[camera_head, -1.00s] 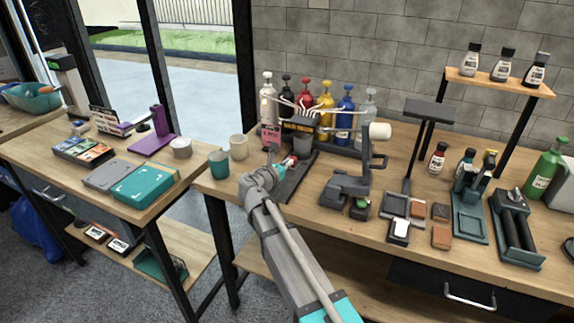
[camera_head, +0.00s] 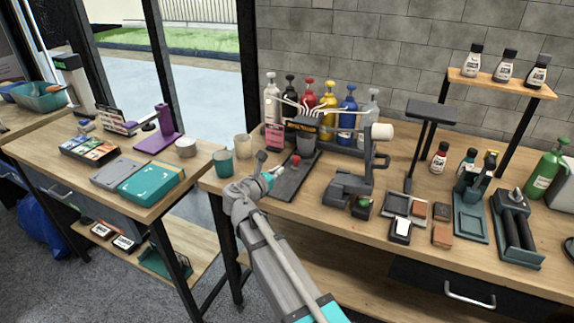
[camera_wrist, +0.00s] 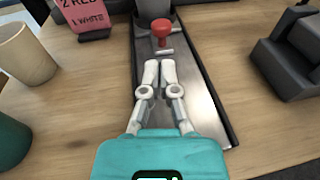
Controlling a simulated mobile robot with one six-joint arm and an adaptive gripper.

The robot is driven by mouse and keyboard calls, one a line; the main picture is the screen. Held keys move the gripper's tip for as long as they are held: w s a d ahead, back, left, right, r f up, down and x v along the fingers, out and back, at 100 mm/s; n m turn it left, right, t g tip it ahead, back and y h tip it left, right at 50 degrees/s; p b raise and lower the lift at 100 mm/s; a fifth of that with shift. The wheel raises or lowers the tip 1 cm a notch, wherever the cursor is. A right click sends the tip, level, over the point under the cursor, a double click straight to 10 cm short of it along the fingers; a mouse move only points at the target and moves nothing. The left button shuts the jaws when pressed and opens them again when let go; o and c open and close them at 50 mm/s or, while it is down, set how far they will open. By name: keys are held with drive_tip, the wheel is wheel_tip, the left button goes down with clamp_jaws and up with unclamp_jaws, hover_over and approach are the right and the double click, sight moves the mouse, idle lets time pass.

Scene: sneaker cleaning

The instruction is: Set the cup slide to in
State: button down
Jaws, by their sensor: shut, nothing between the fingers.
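The cup slide is a dark-edged metal track (camera_head: 290,184) on the right-hand table, and it also shows in the wrist view (camera_wrist: 200,100). A red knob (camera_head: 296,160) stands on it, seen close up in the wrist view (camera_wrist: 161,28). A grey cup (camera_head: 306,143) sits just behind the knob, at the track's far end under the dispenser. My gripper (camera_head: 273,174) is shut and empty over the track, on the near side of the knob. In the wrist view its fingertips (camera_wrist: 158,72) are together, with a small gap to the knob.
A pink order card (camera_wrist: 88,14) stands left of the slide's far end. A cream cup (camera_head: 243,146) and a teal cup (camera_head: 222,163) stand to the left. A dark grey machine (camera_head: 350,188) is at the right. Several pump bottles (camera_head: 327,100) stand behind.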

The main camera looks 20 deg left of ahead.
drive_tip(key=v, duration=0.6)
drive_tip(key=shift+s+r+p, duration=0.1)
drive_tip(key=shift+s+p, duration=0.25)
idle(0.3)
